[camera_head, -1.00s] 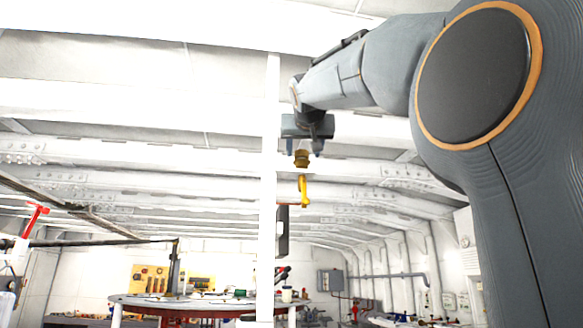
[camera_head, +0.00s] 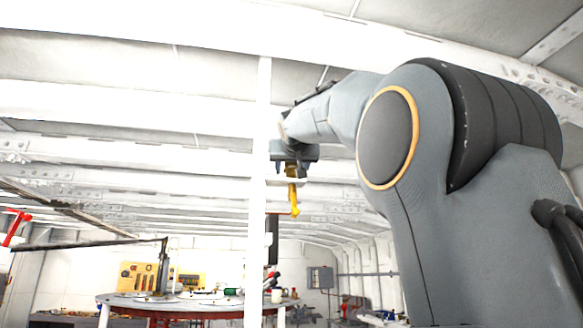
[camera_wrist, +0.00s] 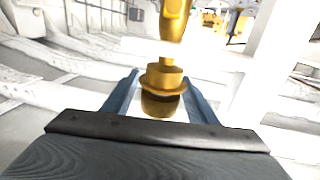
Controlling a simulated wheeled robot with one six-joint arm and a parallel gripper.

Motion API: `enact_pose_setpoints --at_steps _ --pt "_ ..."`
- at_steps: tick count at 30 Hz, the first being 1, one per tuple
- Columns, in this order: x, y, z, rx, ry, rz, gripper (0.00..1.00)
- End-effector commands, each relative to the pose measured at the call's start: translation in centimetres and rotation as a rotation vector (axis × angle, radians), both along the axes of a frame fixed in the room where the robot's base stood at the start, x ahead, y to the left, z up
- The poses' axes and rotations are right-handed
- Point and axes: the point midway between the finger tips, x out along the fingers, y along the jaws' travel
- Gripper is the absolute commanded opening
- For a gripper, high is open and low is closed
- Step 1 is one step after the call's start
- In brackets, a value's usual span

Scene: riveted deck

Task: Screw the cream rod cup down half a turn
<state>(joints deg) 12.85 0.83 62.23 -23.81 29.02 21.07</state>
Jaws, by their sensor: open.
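My gripper (camera_head: 292,170) is high up, pointing down, with its two blue-grey fingers apart. A brassy yellow stepped piece with a round flange (camera_wrist: 162,82) sits between the fingers in the wrist view. It also shows below the gripper in the head view (camera_head: 291,173). I cannot tell whether the fingers touch it. A yellow hook-like part (camera_head: 295,201) hangs below that piece, and its shank (camera_wrist: 174,20) shows in the wrist view. I see no clearly cream rod cup; the piece at the fingers looks brass yellow.
A white post (camera_head: 259,200) stands just left of the gripper. A round table (camera_head: 130,301) with small items, including a pale cup (camera_head: 277,296), lies below and beyond. A yellow tool board (camera_head: 143,277) is on the far wall. White beams run overhead.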

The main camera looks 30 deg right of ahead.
Motion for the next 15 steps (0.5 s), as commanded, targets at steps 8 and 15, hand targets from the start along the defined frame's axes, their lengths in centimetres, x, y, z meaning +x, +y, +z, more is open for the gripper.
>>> enact_pose_setpoints --at_steps 8,15 --pt "-0.02 -0.04 -0.03 0.000 0.000 -0.001 0.20" --pt "0.12 0.03 -0.17 -0.001 0.002 -0.013 0.11"
